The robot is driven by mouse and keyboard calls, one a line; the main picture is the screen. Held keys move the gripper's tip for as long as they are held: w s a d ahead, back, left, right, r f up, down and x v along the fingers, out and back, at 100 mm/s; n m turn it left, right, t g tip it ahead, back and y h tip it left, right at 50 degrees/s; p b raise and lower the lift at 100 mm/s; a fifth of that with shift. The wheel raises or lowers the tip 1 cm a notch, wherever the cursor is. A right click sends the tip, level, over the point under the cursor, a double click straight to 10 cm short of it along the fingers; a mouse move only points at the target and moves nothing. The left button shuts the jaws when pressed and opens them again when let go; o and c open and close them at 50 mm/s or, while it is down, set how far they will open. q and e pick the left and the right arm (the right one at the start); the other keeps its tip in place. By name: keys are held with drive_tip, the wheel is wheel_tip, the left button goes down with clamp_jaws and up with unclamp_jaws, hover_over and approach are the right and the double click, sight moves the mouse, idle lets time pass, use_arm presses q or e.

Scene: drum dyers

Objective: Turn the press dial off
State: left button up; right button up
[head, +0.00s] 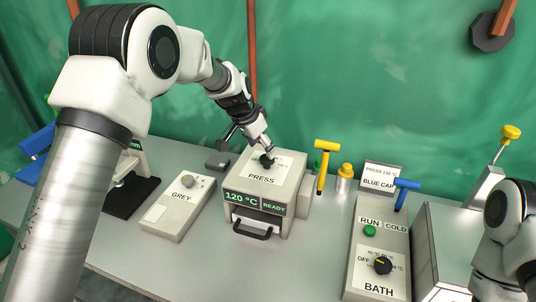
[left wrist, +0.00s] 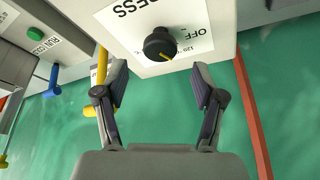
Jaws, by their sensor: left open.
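The press (head: 240,185) is a beige box with a screen reading 120 °C and READY. Its black dial (head: 267,160) sits on the top plate, partly hidden by my gripper in the head view. In the left wrist view the dial (left wrist: 160,44) shows a yellow pointer mark that appears to face the 120 label, away from the OFF label (left wrist: 200,30). My left gripper (head: 263,144) is just above the dial. In the left wrist view its fingers (left wrist: 160,76) are spread and empty, with the dial ahead between them, apparently not touched. My right gripper is out of view.
A GREY box (head: 178,208) with a knob stands left of the press. A yellow T-handle (head: 323,165) is close on the right, then the BATH box (head: 380,270) with a blue handle (head: 403,193). The table front is clear.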

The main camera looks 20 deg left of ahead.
sight(266, 157)
use_arm(q)
drive_tip(key=b+x, duration=0.1)
drive_tip(key=x, duration=0.3)
drive_tip(key=shift+d+f, duration=0.1)
drive_tip(key=shift+f, duration=0.2)
drive_tip(key=shift+w+f, duration=0.25)
drive_tip(key=shift+w, duration=0.15)
drive_tip(key=shift+s+r, duration=0.1)
drive_tip(key=shift+s, duration=0.05)
drive_tip(key=shift+s+r, duration=0.15)
drive_tip(key=shift+s, duration=0.05)
drive_tip(key=c, duration=0.4)
drive_tip(key=shift+s, duration=0.1)
drive_tip(key=c, duration=0.7)
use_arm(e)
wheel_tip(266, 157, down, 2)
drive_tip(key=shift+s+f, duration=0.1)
